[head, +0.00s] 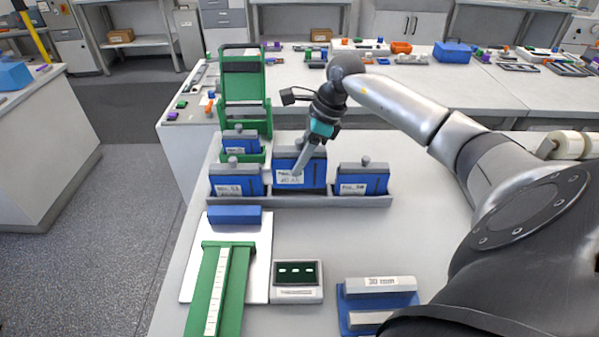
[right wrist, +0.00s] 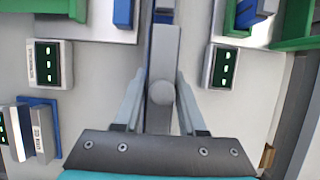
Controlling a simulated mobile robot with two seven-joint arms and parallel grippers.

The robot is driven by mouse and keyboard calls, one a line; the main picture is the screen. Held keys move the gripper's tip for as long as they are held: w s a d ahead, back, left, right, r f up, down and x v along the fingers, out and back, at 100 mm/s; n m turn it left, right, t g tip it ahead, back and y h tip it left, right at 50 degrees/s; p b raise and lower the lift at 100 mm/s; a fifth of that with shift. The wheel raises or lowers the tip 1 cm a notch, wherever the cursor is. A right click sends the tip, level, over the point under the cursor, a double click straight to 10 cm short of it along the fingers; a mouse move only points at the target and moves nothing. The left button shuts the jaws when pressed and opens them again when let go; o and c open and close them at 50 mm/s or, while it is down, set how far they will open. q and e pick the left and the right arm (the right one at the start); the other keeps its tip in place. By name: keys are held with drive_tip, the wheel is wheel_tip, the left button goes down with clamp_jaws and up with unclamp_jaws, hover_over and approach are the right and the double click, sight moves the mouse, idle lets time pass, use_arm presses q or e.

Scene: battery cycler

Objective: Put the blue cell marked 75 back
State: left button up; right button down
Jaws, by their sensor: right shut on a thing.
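My right gripper (head: 300,165) comes down over the middle of the grey rack (head: 300,202). It is shut on the top knob (right wrist: 162,93) of a blue cell (head: 287,160). This cell has a white label that is too small to read surely, partly covered by the fingers. The held cell sits higher than its two neighbours, over the middle of the rack, with a dark band below it. Whether its bottom touches the rack cannot be told. My left gripper is not in view.
Blue cells stand in the rack at left (head: 237,183) and right (head: 362,182). Behind is a green fixture (head: 243,90) with another blue cell (head: 240,141). In front are a green ruler slide (head: 217,295), a small display (head: 296,282) and a 30 mm block (head: 380,285).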

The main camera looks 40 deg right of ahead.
sight(321, 149)
drive_tip(key=shift+f, duration=2.15)
drive_tip(key=shift+f, duration=0.1)
drive_tip(key=c, duration=0.9)
unclamp_jaws()
drive_tip(key=shift+f+b, duration=0.2)
drive_tip(key=shift+b, duration=0.15)
drive_tip(key=shift+c, duration=0.2)
drive_tip(key=o, duration=0.5)
drive_tip(key=shift+c, duration=0.2)
drive_tip(key=shift+r, duration=0.2)
drive_tip(key=v, duration=1.2)
drive_tip(key=shift+a+r+p, duration=0.1)
drive_tip(key=shift+p, duration=0.2)
